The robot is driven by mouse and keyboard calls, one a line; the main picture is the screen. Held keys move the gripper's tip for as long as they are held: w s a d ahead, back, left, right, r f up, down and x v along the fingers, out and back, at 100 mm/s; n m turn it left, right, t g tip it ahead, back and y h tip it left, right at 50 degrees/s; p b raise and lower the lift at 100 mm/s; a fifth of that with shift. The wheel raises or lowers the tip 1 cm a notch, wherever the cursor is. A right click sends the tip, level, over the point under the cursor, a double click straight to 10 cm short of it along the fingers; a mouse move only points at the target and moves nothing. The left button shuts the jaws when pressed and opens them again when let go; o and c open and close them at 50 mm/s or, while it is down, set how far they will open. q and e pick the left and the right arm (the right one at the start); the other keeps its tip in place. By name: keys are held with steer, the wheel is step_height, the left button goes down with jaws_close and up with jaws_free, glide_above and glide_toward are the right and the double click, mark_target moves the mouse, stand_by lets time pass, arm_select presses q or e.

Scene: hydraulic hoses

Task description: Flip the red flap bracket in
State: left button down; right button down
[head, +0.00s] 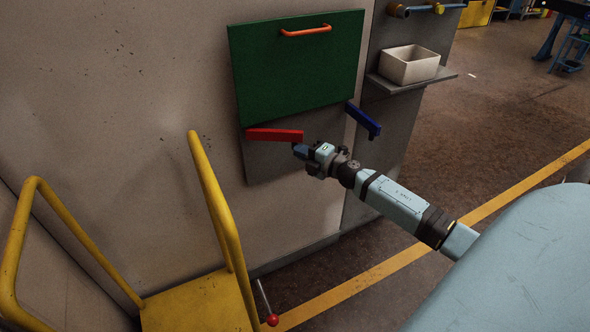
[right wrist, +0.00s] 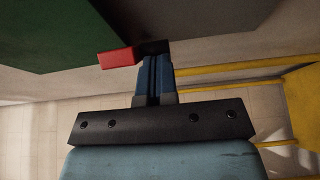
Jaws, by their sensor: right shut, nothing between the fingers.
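The red flap bracket (head: 274,134) lies along the lower left edge of the green flap (head: 296,70) on the wall, its long side roughly parallel to that edge. My right gripper (head: 298,151) is shut and empty, with its tips close to the bracket's right end. In the right wrist view the red bracket (right wrist: 117,58) shows just left of the blue fingertips (right wrist: 153,60); whether they touch it I cannot tell. A blue bracket (head: 363,119) sticks out at the flap's lower right corner. My left gripper is not in view.
A yellow railed step (head: 200,303) stands at the lower left. A white bin (head: 409,65) sits on a shelf to the right of the flap. A rod with a red knob (head: 272,320) is low by the step.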

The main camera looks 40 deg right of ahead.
steer(key=w+d+n+g+y+b, duration=0.1)
steer(key=w+d+y, duration=0.1)
steer(key=w+d+n+g+y+b, duration=0.1)
steer(key=n+y+b, duration=0.1)
steer(key=y, duration=0.1)
steer(key=shift+w+d+f+n, duration=0.1)
steer(key=shift+w+d+n, duration=0.2)
steer(key=shift+w+d, duration=0.1)
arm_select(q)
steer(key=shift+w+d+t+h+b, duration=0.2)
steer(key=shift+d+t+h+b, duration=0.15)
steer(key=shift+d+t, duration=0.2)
arm_select(e)
steer(key=shift+w+d, duration=0.4)
steer(key=shift+w, duration=0.35)
arm_select(q)
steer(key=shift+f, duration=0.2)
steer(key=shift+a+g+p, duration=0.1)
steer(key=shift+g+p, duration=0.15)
steer(key=shift+p, duration=0.1)
arm_select(e)
steer(key=v, duration=0.7)
steer(key=shift+s, duration=0.2)
steer(key=shift+d, duration=0.15)
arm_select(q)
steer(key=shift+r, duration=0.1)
